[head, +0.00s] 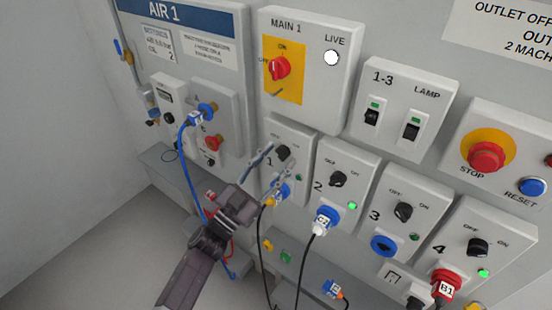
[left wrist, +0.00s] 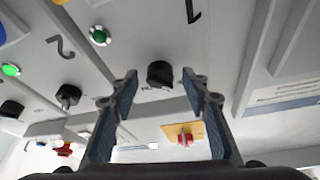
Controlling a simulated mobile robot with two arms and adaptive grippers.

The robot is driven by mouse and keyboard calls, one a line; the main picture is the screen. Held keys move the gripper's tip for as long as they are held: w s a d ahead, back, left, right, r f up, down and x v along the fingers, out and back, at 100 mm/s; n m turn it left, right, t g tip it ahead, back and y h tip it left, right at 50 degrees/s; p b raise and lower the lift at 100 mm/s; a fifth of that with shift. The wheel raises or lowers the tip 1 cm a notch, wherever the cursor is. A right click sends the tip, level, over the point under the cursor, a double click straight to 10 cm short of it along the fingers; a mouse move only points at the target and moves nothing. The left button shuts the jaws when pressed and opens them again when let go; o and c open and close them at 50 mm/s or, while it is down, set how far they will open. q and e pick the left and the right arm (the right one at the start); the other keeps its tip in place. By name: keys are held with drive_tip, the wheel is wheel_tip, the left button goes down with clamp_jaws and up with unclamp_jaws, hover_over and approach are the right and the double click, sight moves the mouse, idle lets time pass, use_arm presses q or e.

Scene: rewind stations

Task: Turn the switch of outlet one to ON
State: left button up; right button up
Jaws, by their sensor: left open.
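The outlet one switch (head: 283,152) is a black rotary knob on the upper part of a grey box marked 1. Its green lamp (head: 298,178) looks dark. In the left wrist view the black knob (left wrist: 160,75) lies between the fingertips, a little beyond them. My left gripper (head: 273,157) is open in front of the box; its blue-grey fingers (left wrist: 160,88) stand on either side of the knob with gaps. My right gripper is not in view.
Outlet two (head: 340,180) is close on the right, its lamp lit green and a white-collared plug (head: 322,221) in its socket. The main switch box (head: 312,60) is above. A blue hose (head: 187,165) hangs left of my arm. Black cables hang below.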

use_arm(q)
drive_tip(key=c, duration=1.2)
drive_tip(key=shift+o, duration=0.2)
